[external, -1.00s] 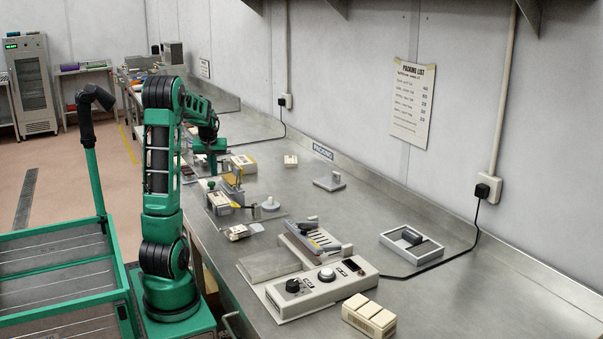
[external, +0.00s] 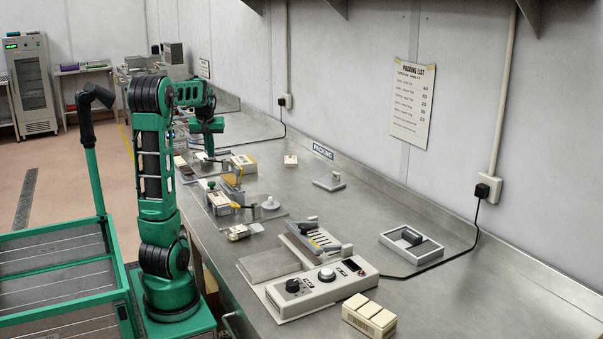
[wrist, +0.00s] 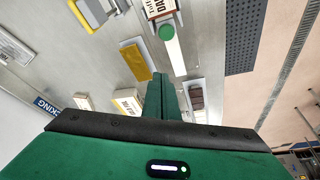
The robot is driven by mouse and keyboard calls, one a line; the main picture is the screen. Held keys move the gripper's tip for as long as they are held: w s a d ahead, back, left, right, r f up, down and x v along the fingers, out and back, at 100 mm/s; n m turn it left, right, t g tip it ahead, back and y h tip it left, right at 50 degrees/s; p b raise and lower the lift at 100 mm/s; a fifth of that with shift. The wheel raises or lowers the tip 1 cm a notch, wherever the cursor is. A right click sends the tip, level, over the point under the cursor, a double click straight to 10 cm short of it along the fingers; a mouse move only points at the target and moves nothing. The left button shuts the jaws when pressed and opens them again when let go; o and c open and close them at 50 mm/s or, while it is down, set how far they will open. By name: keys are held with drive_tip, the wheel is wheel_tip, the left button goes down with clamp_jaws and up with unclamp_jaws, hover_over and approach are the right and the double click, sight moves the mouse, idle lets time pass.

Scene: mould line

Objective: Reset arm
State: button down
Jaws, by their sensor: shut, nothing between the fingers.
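My green arm stands at the left end of the steel bench, bent over it. My gripper (external: 210,152) hangs fingers-down above the bench, near a cream box (external: 242,163) and apart from it as far as I can tell. In the wrist view my gripper (wrist: 162,80) shows its two green fingers together, with nothing between them. The wrist view also shows a grey and yellow block (wrist: 136,58) and cream boxes on the bench.
A grey tray (external: 411,246) lies near the wall. A green wire cart (external: 60,275) stands left.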

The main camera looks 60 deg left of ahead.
drive_tip(key=w+d+f+m+t+h, duration=0.1)
drive_tip(key=w+d+f+m, duration=0.15)
drive_tip(key=d, duration=1.35)
drive_tip(key=w+d+f+m+h, duration=0.15)
drive_tip(key=w+d+m, duration=0.25)
drive_tip(key=d, duration=1.2)
drive_tip(key=s+d+f+m, duration=0.2)
drive_tip(key=s+d+m, duration=0.1)
drive_tip(key=d, duration=0.3)
drive_tip(key=s+d+f+m+g+h, duration=0.1)
drive_tip(key=s+d+f+m, duration=0.1)
drive_tip(key=s+d, duration=0.3)
drive_tip(key=s+d+f+m+g, duration=0.1)
drive_tip(key=s+d+m, duration=0.3)
drive_tip(key=d, duration=0.4)
drive_tip(key=shift+s+d+f, duration=0.2)
drive_tip(key=shift+s+f, duration=0.05)
drive_tip(key=shift+f, duration=0.2)
drive_tip(key=shift+s+d+f, duration=0.2)
drive_tip(key=shift+f, duration=0.2)
drive_tip(key=s+d+f+m, duration=0.1)
drive_tip(key=s, duration=0.1)
drive_tip(key=s+d+m, duration=0.1)
drive_tip(key=s, duration=0.1)
drive_tip(key=s+d+f+m+g, duration=0.1)
drive_tip(key=s, duration=0.2)
drive_tip(key=shift+d+f+m, duration=0.1)
drive_tip(key=shift+f+m, duration=0.15)
drive_tip(key=shift+f, duration=0.05)
